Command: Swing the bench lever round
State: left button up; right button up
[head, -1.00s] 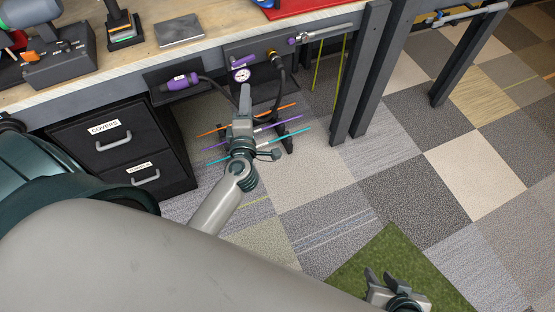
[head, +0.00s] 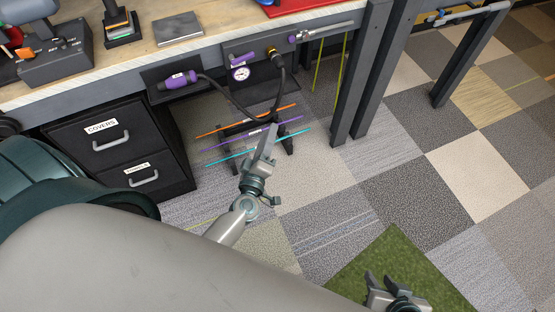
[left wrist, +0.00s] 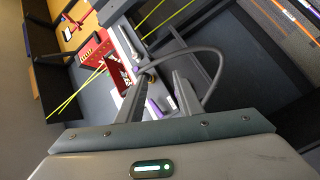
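The likely bench lever is a silver bar (head: 328,32) with a purple collar. It sticks out to the right from the panel under the bench's front edge. My left gripper (head: 268,138) is below and left of it, over the floor under the bench, apart from the lever and pointing up and right. In the left wrist view its two fingers (left wrist: 158,95) stand apart with nothing clearly held between them. My right gripper (head: 379,280) is low in the head view over a green mat, fingers apart and empty.
A gauge (head: 240,74) and a black hose (head: 283,85) hang by the panel, near my left gripper. A purple-ended tool (head: 178,82) sits left. Coloured rods (head: 222,146) lie behind the gripper. A black drawer cabinet (head: 120,150) and bench leg (head: 362,75) flank the space.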

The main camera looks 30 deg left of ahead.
pick_arm(q)
jog(key=s+d+f+m+h, duration=0.1)
jog(key=d+f+m+h, duration=0.2)
jog(key=f, duration=0.5)
jog(key=shift+s+d+m+g+b, duration=0.3)
jog(key=shift+d+m+g+b, duration=0.15)
jog(key=shift+m, duration=0.35)
